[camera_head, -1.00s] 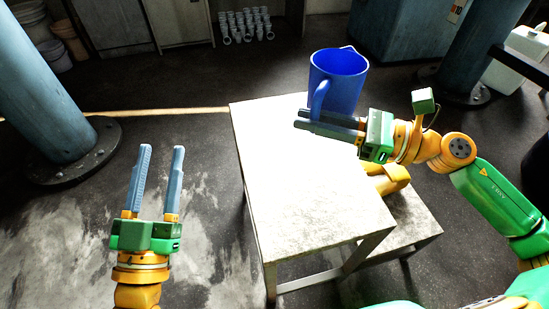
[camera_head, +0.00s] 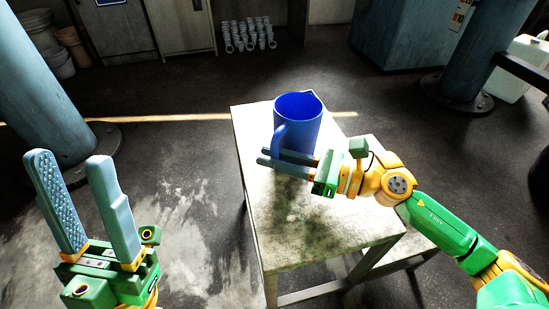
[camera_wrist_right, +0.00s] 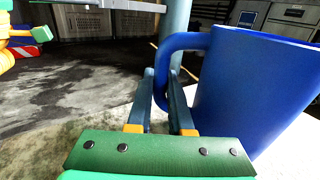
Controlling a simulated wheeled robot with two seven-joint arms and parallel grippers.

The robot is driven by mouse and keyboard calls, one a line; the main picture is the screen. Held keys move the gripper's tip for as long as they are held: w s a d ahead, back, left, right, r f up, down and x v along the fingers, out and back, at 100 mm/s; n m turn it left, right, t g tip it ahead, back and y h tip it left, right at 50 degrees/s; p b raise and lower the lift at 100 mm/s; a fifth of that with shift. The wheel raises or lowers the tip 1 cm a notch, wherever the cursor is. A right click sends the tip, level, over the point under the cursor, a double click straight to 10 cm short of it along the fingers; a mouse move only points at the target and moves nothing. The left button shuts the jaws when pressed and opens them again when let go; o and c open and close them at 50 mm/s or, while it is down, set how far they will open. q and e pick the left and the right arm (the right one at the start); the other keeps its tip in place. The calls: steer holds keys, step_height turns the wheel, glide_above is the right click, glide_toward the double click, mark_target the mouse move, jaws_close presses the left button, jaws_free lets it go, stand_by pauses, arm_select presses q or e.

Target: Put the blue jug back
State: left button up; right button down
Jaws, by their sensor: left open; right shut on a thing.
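The blue jug (camera_head: 299,121) is upright at the far part of the light table (camera_head: 330,225) in the head view. My right gripper (camera_head: 262,157) is shut on the jug's handle, which points left. In the right wrist view the jug (camera_wrist_right: 255,85) fills the right side, and the right gripper's fingers (camera_wrist_right: 163,85) lie on both sides of its handle. Whether the jug's base touches the table top is hard to tell, as the fingers hide part of it. My left gripper (camera_head: 72,180) is open and empty, left of the table.
A lower step or shelf stands at the table's right side. A blue-grey column (camera_head: 38,85) stands at the left and another (camera_head: 480,50) at the back right. Several grey pipe pieces (camera_head: 250,35) are at the back. The near table top is clear.

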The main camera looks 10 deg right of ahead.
steer(key=shift+f, duration=0.1)
steer(key=c, duration=0.8)
jaws_free()
steer(key=shift+r, duration=0.2)
steer(key=shift+f+b+v, duration=0.15)
steer(key=shift+b+v, duration=0.05)
steer(key=shift+v, duration=0.4)
steer(key=shift+f+b+v, duration=0.15)
steer(key=shift+v, duration=0.45)
steer(key=v, duration=0.9)
steer(key=shift+s+d+r+p, duration=0.1)
steer(key=shift+r+p, duration=0.2)
steer(key=shift+p, duration=0.1)
steer(key=shift+s+d, duration=0.1)
steer(key=shift+d, duration=0.05)
